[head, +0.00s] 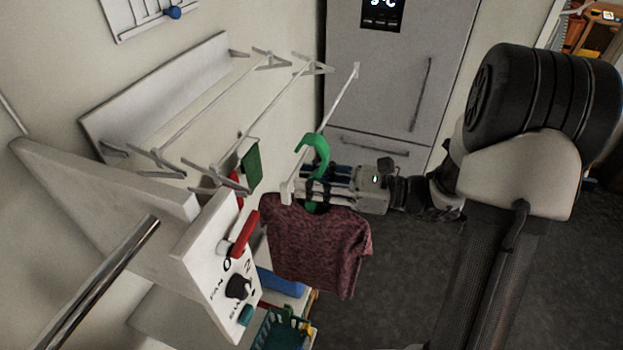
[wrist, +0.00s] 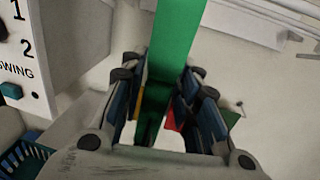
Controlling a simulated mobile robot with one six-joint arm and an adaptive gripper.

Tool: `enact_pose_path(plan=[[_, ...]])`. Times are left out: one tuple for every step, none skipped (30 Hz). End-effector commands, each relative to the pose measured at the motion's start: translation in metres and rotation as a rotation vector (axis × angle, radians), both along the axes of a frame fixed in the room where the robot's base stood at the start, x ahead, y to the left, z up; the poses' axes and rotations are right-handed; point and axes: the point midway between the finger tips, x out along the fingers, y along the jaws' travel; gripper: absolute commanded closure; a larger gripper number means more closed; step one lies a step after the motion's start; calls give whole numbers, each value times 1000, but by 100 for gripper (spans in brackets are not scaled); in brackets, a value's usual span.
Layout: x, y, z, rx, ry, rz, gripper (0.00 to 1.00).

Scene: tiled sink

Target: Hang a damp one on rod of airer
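A green hanger (head: 316,150) carries a dark red speckled shirt (head: 318,245), which hangs below it. My gripper (head: 312,187) is shut on the hanger below its hook; in the wrist view the green hanger (wrist: 176,45) runs between the two fingers. The wall airer (head: 160,95) has several thin rods on arms. The hook is beside the outermost rod (head: 338,100), near its lower end; I cannot tell whether it is over the rod. A small green piece (head: 251,164) shows by the inner rod. The shirt is not seen in the wrist view.
A white control panel (head: 215,265) with a red lever (head: 245,232) and a black knob stands just left of the shirt. Below are a blue object (head: 281,283) and a teal basket (head: 283,332). A grey fridge (head: 400,90) stands behind. A metal bar (head: 105,285) crosses the lower left.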

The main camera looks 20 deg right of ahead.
Motion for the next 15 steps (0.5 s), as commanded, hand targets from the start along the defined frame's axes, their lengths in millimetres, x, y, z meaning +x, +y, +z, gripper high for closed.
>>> enact_pose_path(plan=[[0, 0, 0, 0, 0, 0, 70], [0, 0, 0, 0, 0, 0, 70], [0, 0, 0, 0, 0, 0, 70], [0, 0, 0, 0, 0, 0, 70], [0, 0, 0, 0, 1, 0, 70], [0, 0, 0, 0, 1, 0, 70], [0, -1, 0, -1, 0, -1, 70], [-1, -2, 0, -1, 0, -1, 70], [-2, -5, 0, -1, 0, -2, 70], [-3, -8, 0, 0, 0, -4, 70], [-5, -12, 0, 0, 0, -5, 70], [-7, -17, 0, 0, -1, -4, 70], [-10, -22, 0, 0, -1, -6, 70], [-13, -27, 0, 0, -1, -6, 70], [-16, -35, 0, 0, -1, -7, 70]])
